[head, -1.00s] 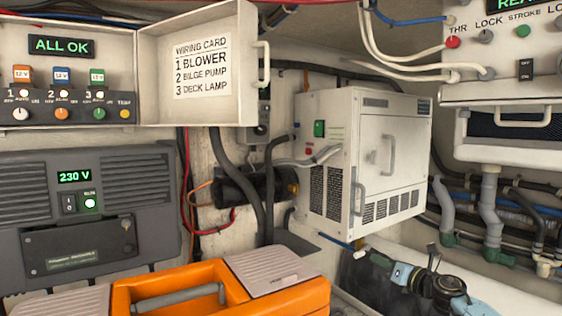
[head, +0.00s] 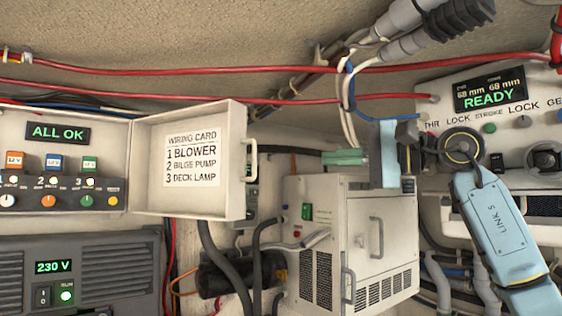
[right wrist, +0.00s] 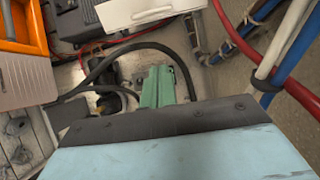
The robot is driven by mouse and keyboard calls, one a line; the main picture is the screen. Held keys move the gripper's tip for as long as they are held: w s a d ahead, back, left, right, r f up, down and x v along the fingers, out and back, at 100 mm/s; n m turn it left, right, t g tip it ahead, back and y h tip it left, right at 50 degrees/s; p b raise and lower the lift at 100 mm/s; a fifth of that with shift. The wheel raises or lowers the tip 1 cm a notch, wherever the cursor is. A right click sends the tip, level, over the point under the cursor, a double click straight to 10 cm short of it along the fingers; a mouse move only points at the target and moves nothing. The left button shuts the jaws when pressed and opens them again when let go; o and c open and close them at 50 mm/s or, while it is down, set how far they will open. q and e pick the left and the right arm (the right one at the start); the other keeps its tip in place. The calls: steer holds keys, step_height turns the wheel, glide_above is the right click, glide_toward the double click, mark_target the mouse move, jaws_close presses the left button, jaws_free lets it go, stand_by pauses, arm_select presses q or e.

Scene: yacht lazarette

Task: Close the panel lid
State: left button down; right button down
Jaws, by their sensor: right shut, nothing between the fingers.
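The panel lid (head: 190,160) is a cream cover standing open to the right of the switch panel (head: 58,160). Its inner face carries a wiring card, and a pale handle (head: 251,160) sits on its free right edge. In the right wrist view the lid (right wrist: 140,10) and its handle (right wrist: 146,33) appear at the top. My right gripper (head: 325,157) has green fingers that point left toward the handle. It is shut and empty, apart from the handle, with a gap between them. Its fingers also show in the right wrist view (right wrist: 157,84). My left gripper is not in view.
A white cabinet (head: 345,245) with handles stands below my right gripper. A grey inverter unit (head: 95,280) sits under the switch panel. Red cables (head: 240,72) run overhead, and grey connectors (head: 425,25) hang at upper right. An orange toolbox (right wrist: 22,28) shows in the right wrist view.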

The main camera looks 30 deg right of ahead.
steer(key=w+a+p, duration=0.3)
steer(key=w+a, duration=0.3)
steer(key=a, duration=0.3)
steer(key=shift+w+a, duration=0.2)
steer(key=shift+a, duration=0.15)
steer(key=shift+r, duration=0.1)
